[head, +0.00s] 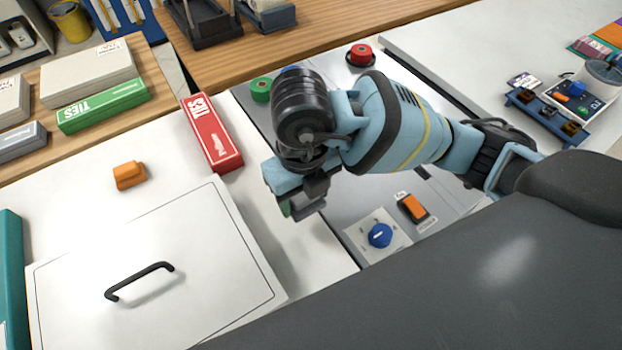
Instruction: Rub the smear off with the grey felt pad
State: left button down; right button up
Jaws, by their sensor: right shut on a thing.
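My right gripper (302,200) hangs over the gap between the white lidded panel and the grey control console, pointing down. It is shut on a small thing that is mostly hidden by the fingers. A dull green edge (286,208) shows at the jaws, and I cannot tell if it belongs to the grey felt pad. No other grey felt pad is in sight. I cannot make out a smear for certain. My left gripper is out of view.
A white panel (200,265) with a black handle (140,280) lies at lower left. An orange object (129,175) and a red TIES box (212,135) are behind it. The grey console carries a red button (361,54), a blue knob (380,235) and an orange switch (413,207).

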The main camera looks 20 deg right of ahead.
jog(key=o, duration=0.4)
jog(key=shift+c, duration=1.5)
jog(key=n, duration=0.2)
jog(key=d+n, duration=0.1)
jog(key=shift+w+r+n, duration=0.25)
jog(key=shift+w+n, duration=0.1)
jog(key=shift+n, duration=0.05)
jog(key=n, duration=0.3)
jog(key=d+n, duration=0.1)
jog(key=n, duration=0.1)
jog(key=shift+w+d+r, duration=0.1)
jog(key=shift+w+r, duration=0.2)
jog(key=shift+w, duration=0.1)
jog(key=w+d+r+n, duration=0.1)
jog(key=d+r+n, duration=0.1)
jog(key=n, duration=1)
jog(key=w+d+r+n, duration=0.2)
jog(key=d+n, duration=0.2)
jog(key=n, duration=0.9)
jog(key=shift+w+d+n, duration=0.15)
jog(key=shift+d+n, duration=0.15)
